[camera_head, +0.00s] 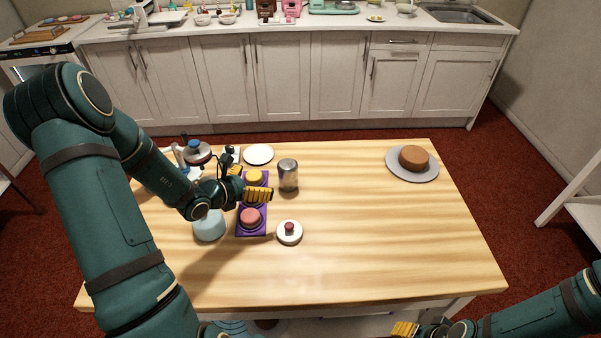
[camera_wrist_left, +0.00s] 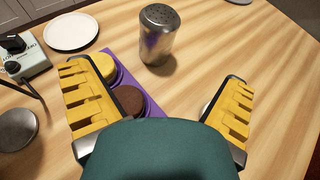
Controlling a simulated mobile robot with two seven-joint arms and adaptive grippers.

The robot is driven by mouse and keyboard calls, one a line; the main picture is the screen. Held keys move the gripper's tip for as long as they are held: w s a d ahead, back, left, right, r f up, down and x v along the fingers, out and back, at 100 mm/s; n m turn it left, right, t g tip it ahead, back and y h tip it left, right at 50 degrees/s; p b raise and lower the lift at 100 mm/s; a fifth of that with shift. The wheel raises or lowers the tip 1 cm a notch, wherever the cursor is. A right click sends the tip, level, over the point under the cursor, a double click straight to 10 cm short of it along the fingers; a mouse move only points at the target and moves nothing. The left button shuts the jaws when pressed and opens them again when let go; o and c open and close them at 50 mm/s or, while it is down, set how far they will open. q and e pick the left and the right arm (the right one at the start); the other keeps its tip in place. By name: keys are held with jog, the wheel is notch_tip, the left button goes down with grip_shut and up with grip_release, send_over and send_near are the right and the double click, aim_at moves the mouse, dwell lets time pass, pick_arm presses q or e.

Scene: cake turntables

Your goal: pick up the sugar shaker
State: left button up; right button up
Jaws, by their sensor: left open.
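The sugar shaker (camera_head: 288,175) is a metallic grey cylinder with a perforated top, standing upright on the wooden table. In the left wrist view the shaker (camera_wrist_left: 158,40) stands ahead of the fingers, between their directions and beyond their tips. My left gripper (camera_head: 257,192) is open and empty, just left of the shaker and over the purple tray, apart from the shaker. Its two yellow fingers show wide apart in the left wrist view (camera_wrist_left: 158,95). My right gripper (camera_head: 404,329) shows only a yellow fingertip part at the bottom edge; its opening cannot be made out.
The purple tray (camera_head: 243,229) holds small round cakes left of the shaker. A white round item with a red knob (camera_head: 289,237) stands in front. A pale blue container (camera_head: 209,227) and white plate (camera_head: 258,154) are nearby. A brown cake (camera_head: 413,158) stands right. The table's right half is mostly clear.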

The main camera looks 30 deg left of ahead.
aim_at(281, 177)
pick_arm(q)
jog(key=x, duration=0.2)
jog(key=f+b+x, duration=0.1)
jog(key=x, duration=0.2)
jog(key=b+x, duration=0.1)
jog(key=x, duration=0.2)
jog(key=shift+s+a+f, duration=0.1)
jog(key=shift+s+f, duration=0.1)
jog(key=shift+f, duration=0.05)
jog(key=shift+r+b+x, duration=0.2)
jog(key=shift+b+x, duration=0.2)
jog(key=shift+x, duration=1.1)
jog(key=shift+r+b+x, duration=0.2)
jog(key=shift+b+x, duration=0.15)
jog(key=shift+x, duration=1.15)
jog(key=shift+w, duration=0.15)
jog(key=c, duration=1.4)
pick_arm(e)
notch_tip(281, 177, down, 4)
